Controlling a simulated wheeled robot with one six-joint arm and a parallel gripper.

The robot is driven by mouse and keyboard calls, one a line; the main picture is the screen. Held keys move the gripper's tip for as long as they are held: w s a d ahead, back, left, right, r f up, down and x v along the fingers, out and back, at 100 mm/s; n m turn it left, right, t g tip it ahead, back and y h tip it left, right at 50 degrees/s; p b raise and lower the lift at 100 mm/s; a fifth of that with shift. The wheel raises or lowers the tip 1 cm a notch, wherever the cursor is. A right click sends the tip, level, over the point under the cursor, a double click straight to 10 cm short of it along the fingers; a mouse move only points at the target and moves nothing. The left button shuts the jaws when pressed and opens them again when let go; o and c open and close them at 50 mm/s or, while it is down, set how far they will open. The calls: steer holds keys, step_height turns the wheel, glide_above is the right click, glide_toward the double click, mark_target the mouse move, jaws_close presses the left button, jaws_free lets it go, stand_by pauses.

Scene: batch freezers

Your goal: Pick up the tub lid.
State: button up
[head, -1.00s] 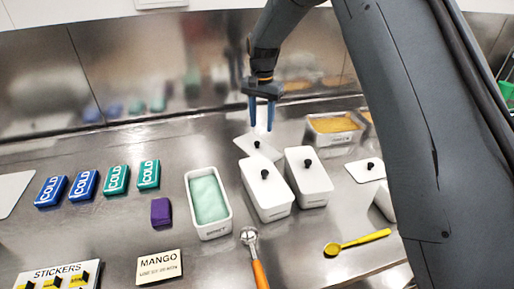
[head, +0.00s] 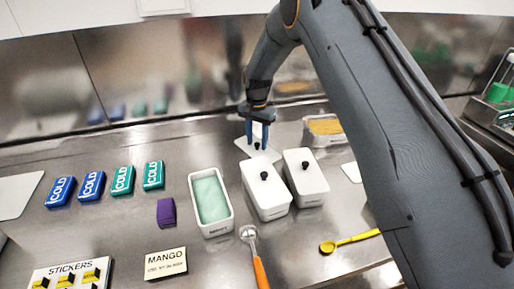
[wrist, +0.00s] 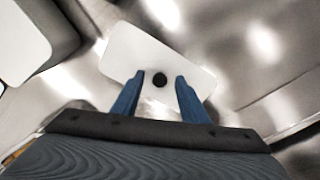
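A loose white tub lid (head: 243,152) with a black knob lies flat on the steel counter, behind the closed tubs in the head view. In the wrist view the lid (wrist: 130,50) lies under my gripper, its black knob between the fingertips. My gripper (head: 257,143) is open, with its two blue fingers pointing down at the lid; it also shows in the wrist view (wrist: 160,82). A gap shows on both sides of the knob. I cannot tell the exact height of the fingertips above the lid.
Two lidded white tubs (head: 266,198) (head: 308,188) stand just in front of the lid. An open tub of mint (head: 212,200) is to their left, an open tub of yellow (head: 325,126) to the right. A scoop (head: 256,255) and yellow spoon (head: 350,242) lie in front.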

jaws_close()
